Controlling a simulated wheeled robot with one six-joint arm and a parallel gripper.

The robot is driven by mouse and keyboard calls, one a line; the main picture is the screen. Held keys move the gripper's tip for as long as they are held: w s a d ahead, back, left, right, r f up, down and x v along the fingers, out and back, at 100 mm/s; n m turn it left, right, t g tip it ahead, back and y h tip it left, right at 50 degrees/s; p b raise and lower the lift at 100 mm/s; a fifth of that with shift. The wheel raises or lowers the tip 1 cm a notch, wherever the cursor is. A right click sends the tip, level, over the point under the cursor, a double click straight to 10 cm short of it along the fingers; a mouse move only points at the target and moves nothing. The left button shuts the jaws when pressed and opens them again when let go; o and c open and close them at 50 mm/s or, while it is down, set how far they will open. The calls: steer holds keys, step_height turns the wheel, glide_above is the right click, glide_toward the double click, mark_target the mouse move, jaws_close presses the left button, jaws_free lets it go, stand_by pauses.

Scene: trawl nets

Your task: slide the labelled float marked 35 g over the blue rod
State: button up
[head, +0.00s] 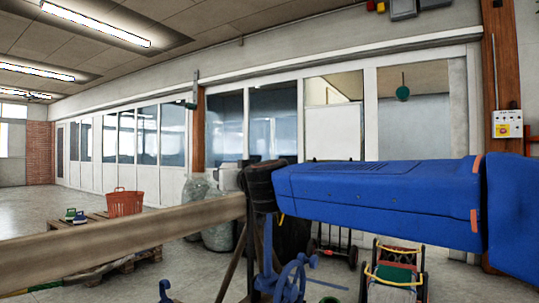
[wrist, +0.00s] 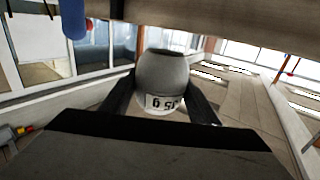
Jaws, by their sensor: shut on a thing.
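The float (wrist: 163,75) is a grey rounded body with a white label, upside down in the wrist view; it seems to read 35 g. My gripper (wrist: 160,92) is shut on it, with one dark finger on each side. The float is held clear of any rod. In the wrist view a blue, round-ended rod-like piece (wrist: 73,18) hangs at the upper left, apart from the float; I cannot tell if it is the blue rod.
A long wooden beam (head: 120,241) crosses the head view close to the arm's end; it also spans the top of the wrist view (wrist: 225,25). An orange basket (head: 125,203) stands on a pallet left.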

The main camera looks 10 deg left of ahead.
mark_target(229, 166)
steer(key=shift+s+a+r+n+g+y, duration=0.3)
steer(key=shift+r+n+g+y, duration=0.15)
steer(key=shift+r+y, duration=0.1)
steer(key=shift+s+a+r+n+g+y, duration=0.15)
steer(key=shift+s+r+n+g+y, duration=0.1)
steer(key=shift+r+n+g+y, duration=0.25)
steer(key=shift+s+a+r+y, duration=0.1)
steer(key=shift+s+r+y, duration=0.1)
steer(key=shift+y, duration=0.05)
